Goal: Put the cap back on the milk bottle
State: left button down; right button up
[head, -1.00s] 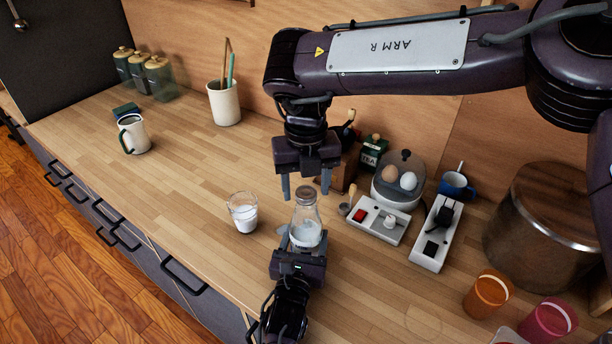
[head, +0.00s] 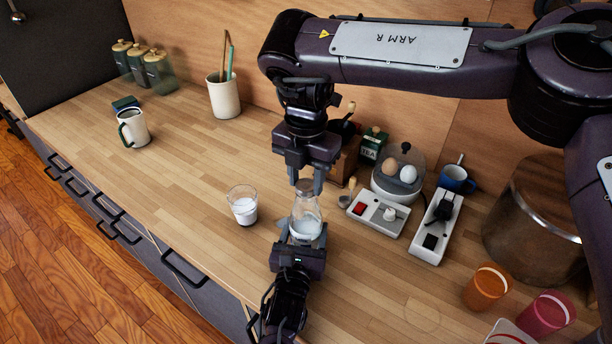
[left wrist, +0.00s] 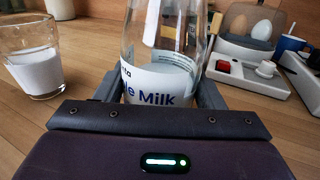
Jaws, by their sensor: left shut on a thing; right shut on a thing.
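The milk bottle (head: 306,226) stands upright on the counter, clear glass with some milk in it. My left gripper (head: 299,243) is shut around its lower body; in the left wrist view the bottle (left wrist: 160,85) with its "Milk" label sits between the fingers. My right gripper (head: 306,182) points down over the bottle's mouth. Its fingers are shut on the cap (head: 306,187), a small brownish-grey piece at the top of the neck. The cap is partly hidden by the fingers, and I cannot tell how it is seated. The bottle's top is outside the left wrist view.
A glass of milk (head: 243,205) stands just left of the bottle. A large pot (head: 535,220) and coloured cups are further right.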

jog(key=o, duration=1.1)
jog(key=shift+r, duration=2.3)
jog(key=shift+c, duration=0.4)
jog(key=n, duration=0.1)
jog(key=r+n, duration=0.1)
jog(key=n, duration=0.1)
jog(key=shift+a+r+n, duration=0.15)
jog(key=shift+r+n, duration=0.15)
jog(key=r+n, duration=0.1)
jog(key=n, duration=0.1)
jog(key=r+n, duration=0.1)
jog(key=n, duration=0.1)
jog(key=shift+n, duration=0.3)
jog(key=shift+f, duration=0.1)
